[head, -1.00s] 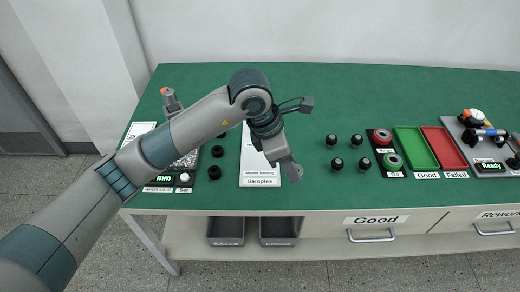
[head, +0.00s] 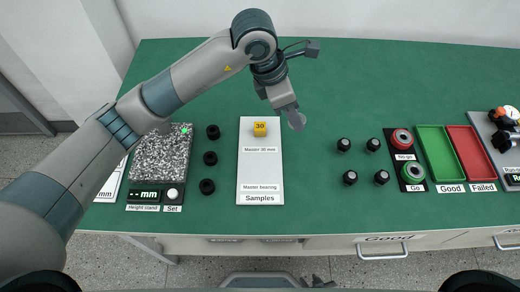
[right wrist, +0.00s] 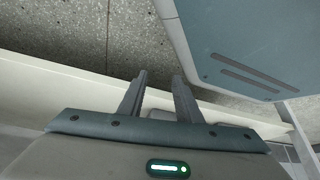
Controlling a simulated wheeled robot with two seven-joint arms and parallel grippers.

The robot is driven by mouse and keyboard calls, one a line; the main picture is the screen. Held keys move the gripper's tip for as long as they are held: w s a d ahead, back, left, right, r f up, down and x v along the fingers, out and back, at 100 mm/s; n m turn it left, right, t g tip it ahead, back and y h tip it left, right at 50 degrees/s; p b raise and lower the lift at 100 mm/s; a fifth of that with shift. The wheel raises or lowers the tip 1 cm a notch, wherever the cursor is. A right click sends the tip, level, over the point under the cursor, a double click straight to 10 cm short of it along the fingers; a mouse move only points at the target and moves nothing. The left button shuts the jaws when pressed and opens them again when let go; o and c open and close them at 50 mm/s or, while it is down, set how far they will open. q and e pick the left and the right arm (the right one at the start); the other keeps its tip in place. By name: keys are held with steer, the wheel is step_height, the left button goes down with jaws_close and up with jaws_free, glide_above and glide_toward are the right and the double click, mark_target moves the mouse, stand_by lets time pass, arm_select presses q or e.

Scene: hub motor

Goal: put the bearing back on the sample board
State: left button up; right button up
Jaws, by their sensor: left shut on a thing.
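The sample board (head: 260,168) is a white plate labelled Samples, lying on the green table. A yellow 30 block (head: 260,129) sits at its far end, and the area above the Master bearing label looks empty. My left gripper (head: 291,111) is just right of the board's far end, shut on the bearing (head: 297,121), a grey round piece mostly seen at the fingertips. It appears to be above the table. My right gripper (right wrist: 160,77) is open and empty in the right wrist view, low by the shelf under the table.
Left of the board stand several black rings (head: 210,158) and a speckled height stand (head: 160,152). To the right are several black knobs (head: 350,177), the go/no-go gauges (head: 413,172), a green tray (head: 440,150) and a red tray (head: 474,150). The table behind is clear.

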mark_target(262, 169)
arm_select(q)
steer(key=shift+w, duration=0.4)
arm_select(e)
steer(key=shift+w, duration=0.4)
arm_select(q)
steer(key=shift+s+r, duration=0.1)
